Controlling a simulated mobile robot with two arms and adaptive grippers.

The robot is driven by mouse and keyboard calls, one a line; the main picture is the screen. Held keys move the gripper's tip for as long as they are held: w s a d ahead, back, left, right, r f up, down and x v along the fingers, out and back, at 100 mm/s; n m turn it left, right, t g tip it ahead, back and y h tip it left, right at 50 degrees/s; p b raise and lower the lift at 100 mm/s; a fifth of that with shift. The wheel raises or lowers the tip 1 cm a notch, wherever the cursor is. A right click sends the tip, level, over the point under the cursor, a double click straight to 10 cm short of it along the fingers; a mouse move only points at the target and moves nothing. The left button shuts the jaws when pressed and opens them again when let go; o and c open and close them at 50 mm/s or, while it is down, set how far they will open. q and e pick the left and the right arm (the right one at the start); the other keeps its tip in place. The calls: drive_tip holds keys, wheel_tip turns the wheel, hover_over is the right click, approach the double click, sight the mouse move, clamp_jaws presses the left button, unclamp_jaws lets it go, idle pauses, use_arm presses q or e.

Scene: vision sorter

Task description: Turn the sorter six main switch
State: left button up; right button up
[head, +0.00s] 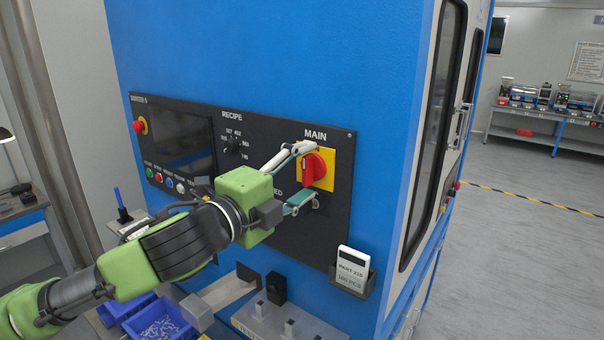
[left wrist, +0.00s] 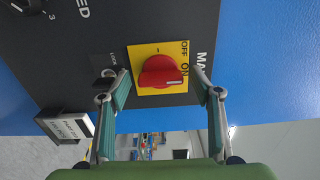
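The red main switch knob (head: 312,166) sits on a yellow plate (head: 329,181) under the word MAIN, on the black panel of a blue cabinet. My left gripper (head: 309,174) is in front of it, open, with one finger above the knob and one below. In the left wrist view the red knob (left wrist: 161,72) shows between the two spread fingers (left wrist: 156,82), with a gap on each side. The plate there carries ON and OFF marks; the knob's white mark is near ON. The right gripper is not in view.
The black panel (head: 262,140) also holds a recipe dial (head: 232,146), a dark screen (head: 183,140), a red stop button (head: 139,126) and several small buttons. A card holder (head: 350,272) juts out below right. Blue bins (head: 160,325) stand lower left. The floor at right is clear.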

use_arm(q)
drive_tip(key=shift+s+a, duration=0.1)
drive_tip(key=v, duration=1.1)
drive_tip(key=shift+s+a, duration=0.2)
drive_tip(key=shift+s, duration=0.1)
